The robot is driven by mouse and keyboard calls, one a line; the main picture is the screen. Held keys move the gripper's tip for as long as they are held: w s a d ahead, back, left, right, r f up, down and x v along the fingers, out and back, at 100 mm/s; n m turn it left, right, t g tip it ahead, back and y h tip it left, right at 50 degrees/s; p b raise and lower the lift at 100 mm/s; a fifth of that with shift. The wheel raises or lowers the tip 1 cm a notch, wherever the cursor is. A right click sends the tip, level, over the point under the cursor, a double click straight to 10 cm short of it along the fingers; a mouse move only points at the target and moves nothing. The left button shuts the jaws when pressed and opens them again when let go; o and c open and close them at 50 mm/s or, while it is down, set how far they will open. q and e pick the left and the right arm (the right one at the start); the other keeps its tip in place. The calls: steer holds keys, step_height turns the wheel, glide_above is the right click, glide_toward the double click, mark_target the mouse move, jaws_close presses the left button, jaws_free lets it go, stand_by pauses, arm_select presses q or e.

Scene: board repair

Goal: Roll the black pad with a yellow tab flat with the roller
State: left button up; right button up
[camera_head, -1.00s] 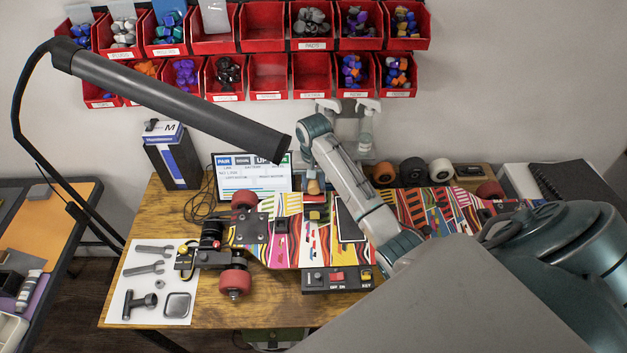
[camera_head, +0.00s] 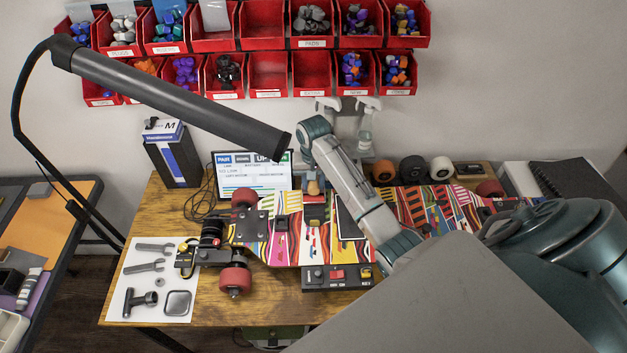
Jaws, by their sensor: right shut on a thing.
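A small black pad with a yellow tab (camera_head: 315,213) appears to lie on the colourful striped skateboard deck (camera_head: 285,250), left of my right forearm. A tan, handle-like piece (camera_head: 313,187), probably part of the roller, stands just behind the pad, with a dark and red part below it. My right gripper (camera_head: 312,179) is mostly hidden behind my own arm, at the top of this piece. It is shut on what looks like the roller. I cannot tell whether the roller touches the pad. My left gripper is not in view.
A black lamp arm (camera_head: 170,100) reaches over the board from the upper left. A black switch box (camera_head: 336,278) stands at the deck's front edge. A screen (camera_head: 253,175) stands behind. Tools lie on a white sheet (camera_head: 160,282) at left. Red bins (camera_head: 268,76) hang on the wall.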

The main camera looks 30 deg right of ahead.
steer(key=shift+s, duration=0.1)
steer(key=shift+s+a+f, duration=0.1)
steer(key=shift+s+a, duration=0.25)
steer(key=shift+s, duration=0.2)
steer(key=shift+s+a, duration=0.35)
steer(key=shift+s, duration=0.2)
stand_by(0.6)
steer(key=shift+w, duration=0.1)
steer(key=shift+s+a, duration=0.4)
steer(key=shift+s, duration=0.25)
steer(key=shift+s+a, duration=0.35)
steer(key=shift+s, duration=0.25)
steer(key=shift+w+d, duration=0.5)
steer(key=shift+w, duration=0.3)
steer(key=shift+w+d, duration=0.5)
steer(key=shift+w, duration=0.25)
steer(key=shift+w+d, duration=0.5)
steer(key=shift+w, duration=0.3)
steer(key=shift+r, duration=0.2)
steer(key=shift+r, duration=3.4)
